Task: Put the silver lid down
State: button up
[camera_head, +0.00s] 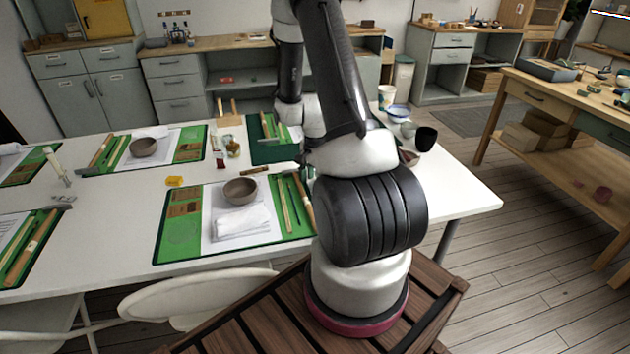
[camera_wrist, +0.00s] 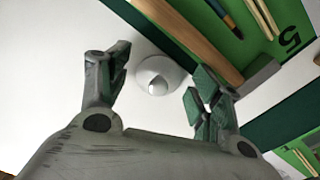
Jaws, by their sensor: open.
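My gripper (camera_wrist: 161,64) is open in the wrist view, one finger on each side of a small round lid (camera_wrist: 157,75). The lid looks pale and silvery, with a shiny centre. It appears to lie on the white tabletop (camera_wrist: 60,35), with visible gaps between it and both fingers. It is close beside a green mat (camera_wrist: 225,22) and a wooden bar (camera_wrist: 185,38). In the head view my arm hides the lid, and I cannot make out my gripper's fingers there.
In the head view, a grey bowl (camera_head: 241,190) and folded cloth (camera_head: 241,221) sit on the near green mat (camera_head: 178,240). Cups, including a black one (camera_head: 425,139), stand right of my arm. Bare white table (camera_head: 110,225) shows at left.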

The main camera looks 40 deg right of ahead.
jog(key=s+a+r+n+t, duration=0.1)
jog(key=a+r+n, duration=0.1)
jog(key=r, duration=0.9)
jog(key=s+a+r+n, duration=0.1)
jog(key=a+r+n, duration=0.15)
jog(key=r, duration=0.85)
jog(key=s+a+r+n+t, duration=0.1)
jog(key=s+a+r+n, duration=0.4)
jog(key=s+r+n, duration=0.1)
jog(key=s+a+r+n+t, duration=0.2)
jog(key=s+a+r+n, duration=0.4)
jog(key=s, duration=0.4)
jog(key=shift+a+r+n, duration=0.25)
jog(key=shift+r+n, duration=0.3)
jog(key=shift+n, duration=0.5)
